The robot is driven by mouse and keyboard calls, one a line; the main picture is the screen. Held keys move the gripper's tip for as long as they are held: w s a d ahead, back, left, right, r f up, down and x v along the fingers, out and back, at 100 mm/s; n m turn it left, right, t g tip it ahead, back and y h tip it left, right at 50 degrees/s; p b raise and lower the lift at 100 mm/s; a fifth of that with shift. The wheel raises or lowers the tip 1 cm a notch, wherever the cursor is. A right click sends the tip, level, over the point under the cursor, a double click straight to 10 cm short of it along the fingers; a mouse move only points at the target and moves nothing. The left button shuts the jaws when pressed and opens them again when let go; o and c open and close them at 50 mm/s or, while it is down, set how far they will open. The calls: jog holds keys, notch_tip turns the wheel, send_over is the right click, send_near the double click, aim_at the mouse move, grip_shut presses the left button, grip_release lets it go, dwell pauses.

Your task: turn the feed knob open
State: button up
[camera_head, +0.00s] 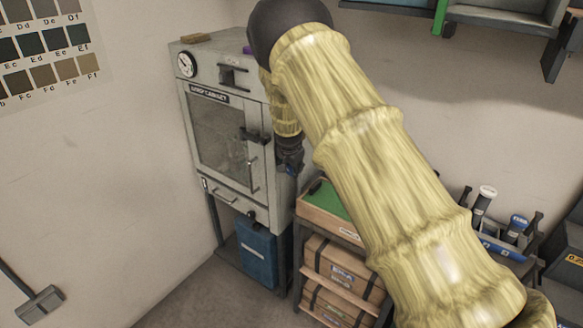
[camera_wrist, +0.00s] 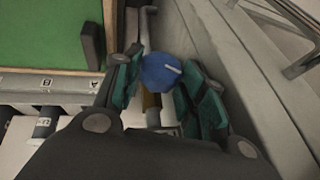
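A round blue knob (camera_wrist: 158,72) with a white pointer mark is at the middle of the wrist view, on a brass-coloured pipe beside the grey cabinet. My gripper (camera_wrist: 162,92) has its teal-padded fingers apart, one on each side of the knob. The pads overlap the knob's edges in the picture; whether they touch it cannot be told. In the head view my gripper (camera_head: 289,158) points down at the cabinet's right side, and a small bit of blue (camera_head: 291,170) shows at its tip. My arm hides much of that area.
The grey cabinet (camera_head: 200,125) has a glazed door, handles and a round gauge. A shelf unit with a green-topped tray (camera_head: 322,197) stands close on its right. Below are a blue container (camera_head: 256,252) and boxes (camera_head: 335,268). Around the knob there is little room.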

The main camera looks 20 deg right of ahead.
jog(key=o, duration=0.3)
jog(key=shift+o, duration=0.2)
jog(key=v, duration=0.8)
jog(key=shift+s+f, duration=0.1)
jog(key=shift+f, duration=0.05)
